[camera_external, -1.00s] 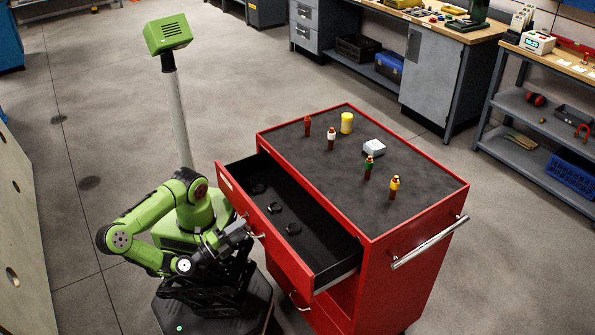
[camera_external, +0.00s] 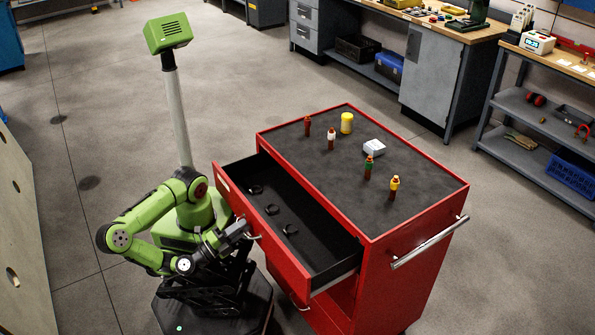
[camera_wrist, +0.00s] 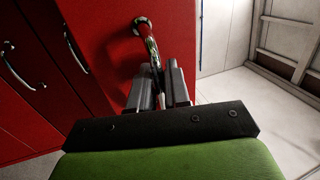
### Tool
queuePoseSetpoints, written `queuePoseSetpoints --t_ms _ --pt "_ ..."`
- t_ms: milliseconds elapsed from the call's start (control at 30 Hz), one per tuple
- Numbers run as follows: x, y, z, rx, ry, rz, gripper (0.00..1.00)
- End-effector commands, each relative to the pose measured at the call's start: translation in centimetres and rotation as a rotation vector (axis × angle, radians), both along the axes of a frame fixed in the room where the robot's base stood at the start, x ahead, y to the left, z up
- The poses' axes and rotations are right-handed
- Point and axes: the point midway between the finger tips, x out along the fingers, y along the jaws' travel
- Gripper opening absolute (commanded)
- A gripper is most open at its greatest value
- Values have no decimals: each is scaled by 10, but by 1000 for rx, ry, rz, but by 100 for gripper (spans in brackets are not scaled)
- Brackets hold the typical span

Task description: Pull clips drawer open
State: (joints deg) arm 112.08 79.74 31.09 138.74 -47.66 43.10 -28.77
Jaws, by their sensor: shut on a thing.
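The top drawer (camera_external: 270,229) of the red tool cart is pulled well out, and its dark inside shows. In the wrist view the two grey fingers of my gripper (camera_wrist: 160,88) stand on either side of the handle, against the red drawer front. The handle's far end is fixed to the front; its near end is hidden by the fingers.
A lower drawer handle (camera_external: 299,302) is below the open drawer. Workbenches (camera_external: 430,75) stand behind. Floor at left is clear.

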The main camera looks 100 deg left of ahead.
Motion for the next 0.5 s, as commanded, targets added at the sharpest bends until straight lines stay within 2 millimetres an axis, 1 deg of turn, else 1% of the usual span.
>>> queuePoseSetpoints --t_ms 33,100,200,500 --pt "-6 -9 1 -5 6 -9 0" --pt "-14 -17 1 -5 7 -9 0" --pt "-22 -23 0 -6 6 -8 0" --pt "-24 -24 -1 -5 6 -3 0"
